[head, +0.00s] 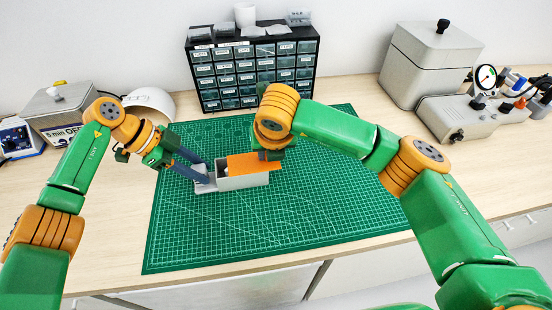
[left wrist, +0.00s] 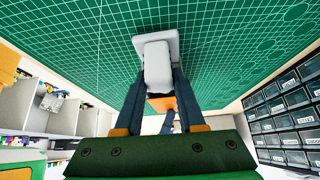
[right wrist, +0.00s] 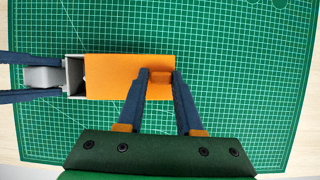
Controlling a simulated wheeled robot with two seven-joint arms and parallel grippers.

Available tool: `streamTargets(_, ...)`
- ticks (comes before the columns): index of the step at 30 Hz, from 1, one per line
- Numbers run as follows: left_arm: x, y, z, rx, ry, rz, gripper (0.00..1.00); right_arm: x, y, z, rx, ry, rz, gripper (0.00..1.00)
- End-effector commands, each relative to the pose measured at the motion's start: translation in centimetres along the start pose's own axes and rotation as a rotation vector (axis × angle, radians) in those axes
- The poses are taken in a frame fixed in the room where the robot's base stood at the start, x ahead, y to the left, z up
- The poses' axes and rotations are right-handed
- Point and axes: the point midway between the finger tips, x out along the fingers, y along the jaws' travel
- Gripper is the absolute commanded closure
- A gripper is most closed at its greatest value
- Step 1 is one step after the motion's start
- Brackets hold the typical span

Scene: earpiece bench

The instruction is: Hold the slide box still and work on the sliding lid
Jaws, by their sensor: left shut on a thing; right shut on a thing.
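The grey slide box (head: 243,182) lies on the green mat with its orange sliding lid (head: 250,163) on top. My left gripper (head: 203,174) is shut on the grey grip block (left wrist: 158,62) at the box's left end. My right gripper (right wrist: 161,77) is shut on the small raised orange tab of the lid. In the right wrist view the lid (right wrist: 115,75) leaves a narrow opening at the box's left end (right wrist: 75,78). In the head view the lid overhangs the box's right end. The box's contents are mostly hidden.
The green cutting mat (head: 320,215) is clear around the box. A black drawer cabinet (head: 254,75) stands behind it. A white rounded object (head: 152,103) sits behind my left arm. A grey lidded case (head: 430,60) and a dial gauge device (head: 484,78) stand at the right.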

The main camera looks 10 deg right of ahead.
Motion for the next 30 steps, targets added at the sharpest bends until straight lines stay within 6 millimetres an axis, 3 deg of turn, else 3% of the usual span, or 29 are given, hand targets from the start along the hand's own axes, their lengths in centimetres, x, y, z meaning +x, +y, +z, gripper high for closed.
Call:
streamTargets(1, 0.2, 0.1, 0.0, 0.005, 0.003, 0.007, 1.0, 1.2, -0.4, -1.3, -0.005, 0.038, -0.019, 1.0)
streamTargets(17, 0.1, 0.1, -0.2, 0.008, 0.008, 0.005, 1.0, 1.1, 2.4, -1.3, -0.005, 0.038, -0.018, 1.0)
streamTargets(27, 0.1, 0.1, -0.2, 0.009, 0.009, 0.003, 1.0, 1.2, 2.5, -1.2, -0.003, 0.038, -0.02, 1.0)
streamTargets(28, 0.1, 0.1, -0.2, 0.01, 0.009, 0.003, 1.0, 1.2, 2.5, -1.2, -0.004, 0.038, -0.02, 0.6)
streamTargets(30, 0.0, 0.0, -0.2, 0.01, 0.009, 0.002, 1.0, 1.2, 2.5, -1.2, -0.004, 0.038, -0.02, 0.6)
